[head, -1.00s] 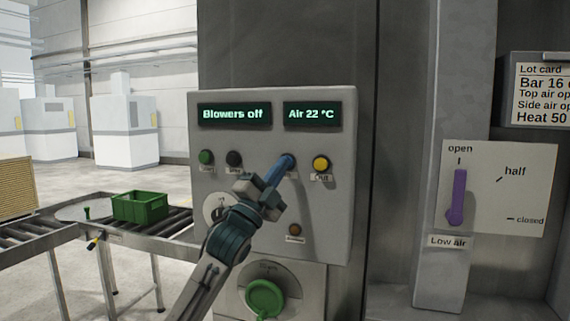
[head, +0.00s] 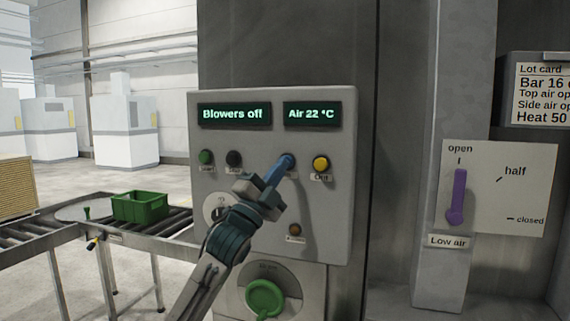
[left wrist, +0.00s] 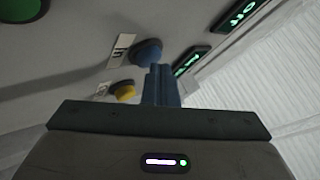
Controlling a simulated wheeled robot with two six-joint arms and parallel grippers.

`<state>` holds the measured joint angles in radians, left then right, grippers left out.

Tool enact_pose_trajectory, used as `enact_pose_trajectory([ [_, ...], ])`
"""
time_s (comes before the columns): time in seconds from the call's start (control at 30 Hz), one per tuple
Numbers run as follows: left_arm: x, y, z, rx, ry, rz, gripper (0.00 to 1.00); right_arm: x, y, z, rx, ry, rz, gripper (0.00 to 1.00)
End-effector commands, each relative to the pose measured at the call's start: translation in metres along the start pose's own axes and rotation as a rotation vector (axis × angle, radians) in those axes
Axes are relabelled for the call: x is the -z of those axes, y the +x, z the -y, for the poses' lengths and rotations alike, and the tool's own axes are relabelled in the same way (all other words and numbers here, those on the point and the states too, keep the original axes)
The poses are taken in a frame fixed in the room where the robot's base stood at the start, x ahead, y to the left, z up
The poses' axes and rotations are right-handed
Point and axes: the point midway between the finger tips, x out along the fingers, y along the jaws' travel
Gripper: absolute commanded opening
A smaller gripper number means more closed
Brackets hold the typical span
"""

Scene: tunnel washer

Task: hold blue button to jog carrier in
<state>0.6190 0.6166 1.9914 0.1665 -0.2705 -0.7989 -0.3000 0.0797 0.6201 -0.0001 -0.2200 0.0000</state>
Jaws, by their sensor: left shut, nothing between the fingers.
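The blue button (left wrist: 147,51) is in the button row of the grey control panel (head: 325,220), left of the yellow "Out" button (head: 320,163). My left gripper (head: 281,170) is shut and empty, its blue fingers pointing up at the blue button and largely covering it in the head view. In the left wrist view the closed fingertips (left wrist: 161,68) overlap the button's edge closely. I cannot tell whether they touch or press it. The displays read "Blowers off" (head: 234,114) and "Air 22 °C" (head: 313,114). My right gripper is not in view.
Green (head: 206,157) and black (head: 234,158) buttons lie left of the blue one. A small orange button (head: 295,229) and green knob (head: 264,297) are below. A purple lever (head: 457,195) points to "open".

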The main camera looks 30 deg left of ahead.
Motion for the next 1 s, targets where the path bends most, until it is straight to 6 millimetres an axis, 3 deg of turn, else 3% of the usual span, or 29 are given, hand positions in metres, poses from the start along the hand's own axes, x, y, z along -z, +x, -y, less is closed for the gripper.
enact_pose_trajectory([
  [0.33,0.007,-0.013,0.006,0.0,0.001,-0.001,0.0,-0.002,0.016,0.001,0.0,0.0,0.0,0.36],
  [0.7,0.009,-0.014,0.009,0.0,0.0,0.0,0.0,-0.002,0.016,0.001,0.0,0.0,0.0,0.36],
  [1.0,0.022,-0.034,0.02,0.001,0.003,-0.002,0.0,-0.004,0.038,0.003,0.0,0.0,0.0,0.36],
])
